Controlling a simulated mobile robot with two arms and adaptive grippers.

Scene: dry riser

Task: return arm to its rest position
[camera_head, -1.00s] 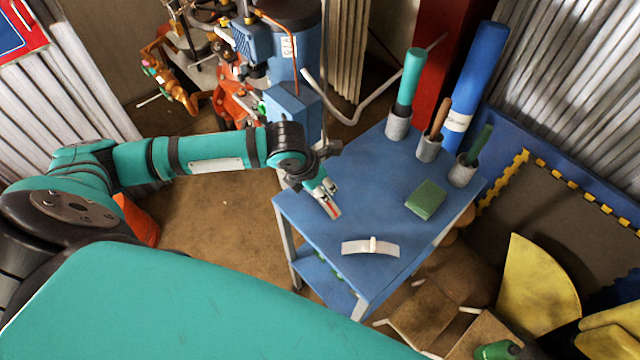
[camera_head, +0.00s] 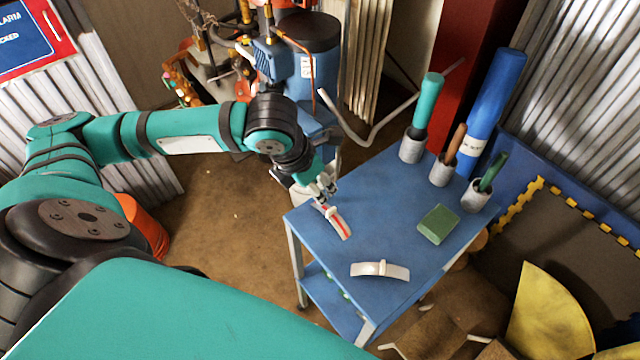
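My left arm comes in from the left, and its gripper (camera_head: 325,194) points down over the near-left part of the blue table (camera_head: 377,216). A small curved white piece with a red stripe (camera_head: 338,223) is at the table's left side, just below the fingertips. The fingers are small and partly overlap it, so I cannot tell whether they touch it or how far apart they are. A similar white piece with a raised middle (camera_head: 380,270) lies on the table's front part, apart from the gripper. My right gripper is out of view.
A green block (camera_head: 438,224) lies on the table's right side. Grey cups with a teal-handled tool (camera_head: 427,100), a brown handle and a green one stand at the back. Blue and orange machinery (camera_head: 310,60) stands behind my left arm. Brown floor is clear left of the table.

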